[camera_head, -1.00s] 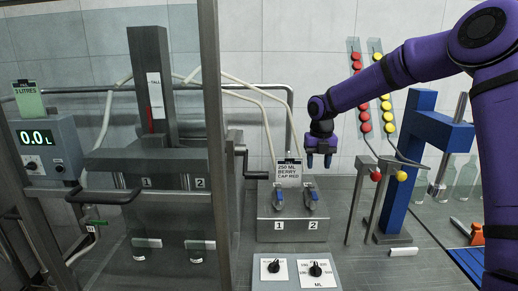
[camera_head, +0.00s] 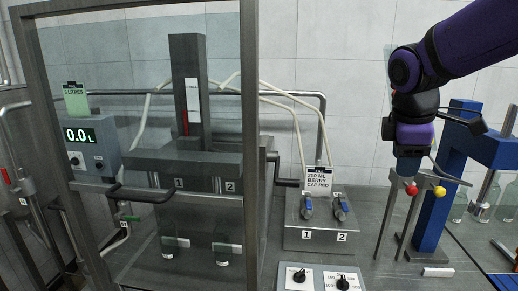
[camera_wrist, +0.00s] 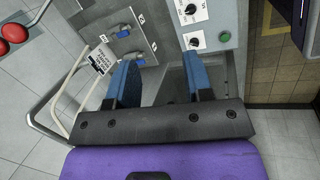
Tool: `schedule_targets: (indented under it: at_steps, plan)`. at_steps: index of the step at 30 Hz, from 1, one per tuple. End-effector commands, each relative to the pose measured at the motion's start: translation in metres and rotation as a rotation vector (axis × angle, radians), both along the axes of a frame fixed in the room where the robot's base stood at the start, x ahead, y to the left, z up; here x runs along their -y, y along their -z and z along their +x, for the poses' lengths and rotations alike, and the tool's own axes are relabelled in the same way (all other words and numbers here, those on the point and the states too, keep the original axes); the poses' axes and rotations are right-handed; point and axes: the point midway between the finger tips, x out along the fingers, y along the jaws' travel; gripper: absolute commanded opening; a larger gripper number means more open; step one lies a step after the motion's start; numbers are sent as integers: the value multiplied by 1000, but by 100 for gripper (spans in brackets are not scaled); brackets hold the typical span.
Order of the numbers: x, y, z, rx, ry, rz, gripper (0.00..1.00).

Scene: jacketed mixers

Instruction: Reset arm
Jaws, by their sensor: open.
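My arm (camera_head: 465,45) is purple and reaches in from the upper right in the head view. My gripper (camera_head: 405,172) points down in front of the blue press frame, right of the valve block. In the wrist view my gripper (camera_wrist: 160,80) shows two blue fingers spread apart with nothing between them. The grey valve block (camera_head: 318,222) has two blue-handled valves marked 1 and 2 and a card reading 250 ML BERRY CAP RED. It also shows in the wrist view (camera_wrist: 150,50), beyond the left finger.
A knob panel (camera_head: 319,279) sits in front of the valve block. A glass guard with a metal post (camera_head: 249,150) stands at left, before the mixer and the 0.0 L display (camera_head: 80,135). Red and yellow knobbed levers (camera_head: 411,190) stand close to my gripper. Bottles (camera_head: 485,205) are at right.

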Motion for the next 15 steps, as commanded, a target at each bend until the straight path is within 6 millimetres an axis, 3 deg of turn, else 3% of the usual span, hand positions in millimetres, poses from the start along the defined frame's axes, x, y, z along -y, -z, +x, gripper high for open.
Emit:
schedule_targets:
  at_steps: [7, 15]
  plan:
    - [8, -13, -76, 174, 449, 176, 47]
    - [16, -7, -145, 294, 897, 435, 47]
